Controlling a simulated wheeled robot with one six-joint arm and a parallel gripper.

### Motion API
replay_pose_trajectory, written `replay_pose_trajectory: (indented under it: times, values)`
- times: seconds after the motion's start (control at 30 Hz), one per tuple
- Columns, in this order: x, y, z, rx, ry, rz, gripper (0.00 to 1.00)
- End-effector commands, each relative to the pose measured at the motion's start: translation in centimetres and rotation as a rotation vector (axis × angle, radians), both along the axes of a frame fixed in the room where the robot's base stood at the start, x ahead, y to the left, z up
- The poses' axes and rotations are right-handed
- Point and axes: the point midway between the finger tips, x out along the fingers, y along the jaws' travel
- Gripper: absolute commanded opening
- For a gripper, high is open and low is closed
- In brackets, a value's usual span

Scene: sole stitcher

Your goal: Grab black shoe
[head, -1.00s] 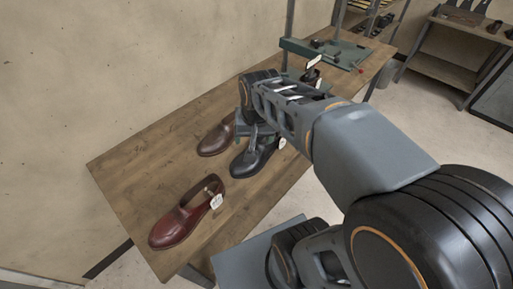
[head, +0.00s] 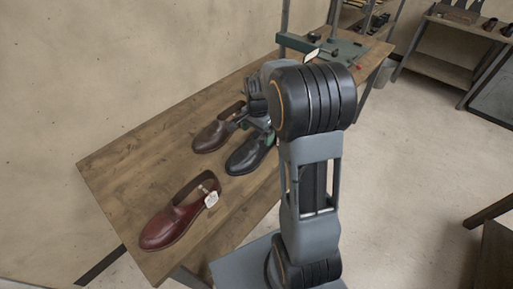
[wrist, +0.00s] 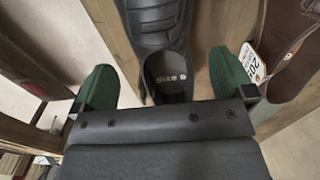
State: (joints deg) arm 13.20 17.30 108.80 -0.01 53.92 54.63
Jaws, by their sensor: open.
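The black shoe (head: 245,158) lies on the wooden table between a brown shoe and the table's front edge. Part of its heel end is hidden behind my arm in the head view. My gripper (head: 262,123) is low over that heel end. In the wrist view, my gripper (wrist: 160,64) is open, with one green finger on each side of the black shoe (wrist: 158,28). The shoe's heel opening and insole lettering show between the fingers. There are gaps on both sides, and the gripper holds nothing.
A brown shoe (head: 214,134) lies just beyond the black one. A dark red shoe (head: 172,224) with a white tag lies nearer on the table (head: 128,175). In the wrist view a tagged brown shoe (wrist: 285,45) is close to the right finger. A green machine base (head: 350,50) stands at the far end.

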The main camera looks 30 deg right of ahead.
Motion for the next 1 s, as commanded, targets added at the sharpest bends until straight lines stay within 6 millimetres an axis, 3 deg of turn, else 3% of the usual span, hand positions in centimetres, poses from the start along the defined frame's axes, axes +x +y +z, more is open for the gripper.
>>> replay_pose_trajectory:
  times: [0.27,0.6,0.93,1.0]
  values:
    - [0.0,0.1,-1.7,0.001,0.001,0.002,1.0]
    - [-0.1,0.2,-5.8,0.001,0.001,0.002,1.0]
    - [-0.1,0.2,-6.3,0.0,0.0,0.002,1.0]
    - [-0.1,0.2,-6.3,0.0,0.0,0.002,0.93]
